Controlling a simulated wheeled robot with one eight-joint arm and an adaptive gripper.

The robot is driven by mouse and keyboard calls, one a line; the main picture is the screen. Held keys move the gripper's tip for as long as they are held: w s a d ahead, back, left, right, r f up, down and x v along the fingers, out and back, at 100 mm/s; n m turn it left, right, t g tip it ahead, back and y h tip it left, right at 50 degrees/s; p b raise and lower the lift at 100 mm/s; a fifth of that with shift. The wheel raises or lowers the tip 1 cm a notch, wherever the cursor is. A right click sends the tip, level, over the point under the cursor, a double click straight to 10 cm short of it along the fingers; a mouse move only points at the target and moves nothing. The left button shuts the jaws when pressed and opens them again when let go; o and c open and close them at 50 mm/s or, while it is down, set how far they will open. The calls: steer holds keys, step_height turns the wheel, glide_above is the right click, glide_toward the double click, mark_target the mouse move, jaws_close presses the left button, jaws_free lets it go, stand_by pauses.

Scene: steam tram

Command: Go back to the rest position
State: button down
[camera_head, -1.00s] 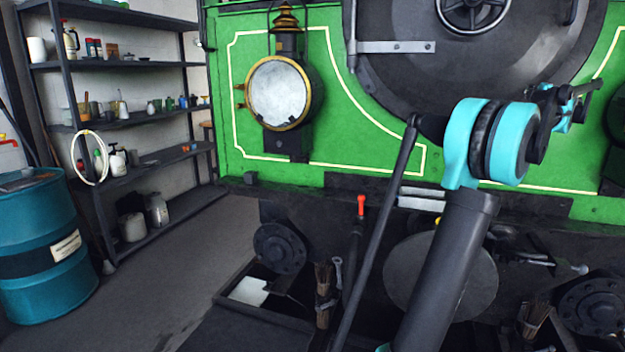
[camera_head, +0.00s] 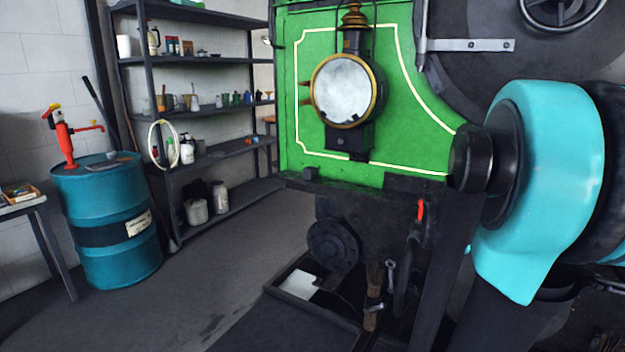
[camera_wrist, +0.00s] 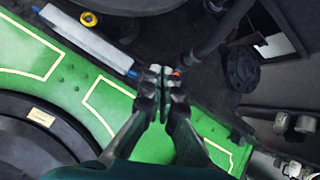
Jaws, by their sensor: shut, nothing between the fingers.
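My gripper (camera_wrist: 163,80) shows in the wrist view with its two fingers together and nothing between them. It is in front of the green tram front (camera_wrist: 115,100) with cream lines; the distance between them is hard to tell. In the head view my turquoise and black arm joint fills the right side and hides part of the tram. My gripper is out of that view. The green front (camera_head: 310,80) carries a brass-rimmed lamp (camera_head: 345,90).
A blue drum (camera_head: 105,220) with a red pump (camera_head: 65,140) stands at left, beside a table (camera_head: 30,208). Dark shelves (camera_head: 205,60) hold bottles and cans. An open dark tray (camera_head: 275,290) lies below the tram front. The floor (camera_head: 190,290) between drum and tray is clear.

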steer(key=s+a+f+n+g+y, duration=0.1)
steer(key=s+a+f+g+y, duration=0.3)
steer(key=s+a+f, duration=1.3)
steer(key=s+a+y, duration=0.1)
steer(key=s+a, duration=0.2)
steer(key=a, duration=0.1)
steer(key=shift+s+f+n+y, duration=0.25)
steer(key=shift+s+n+y, duration=0.05)
steer(key=shift+s+y, duration=0.1)
steer(key=shift+w+r, duration=0.1)
steer(key=shift+r, duration=0.05)
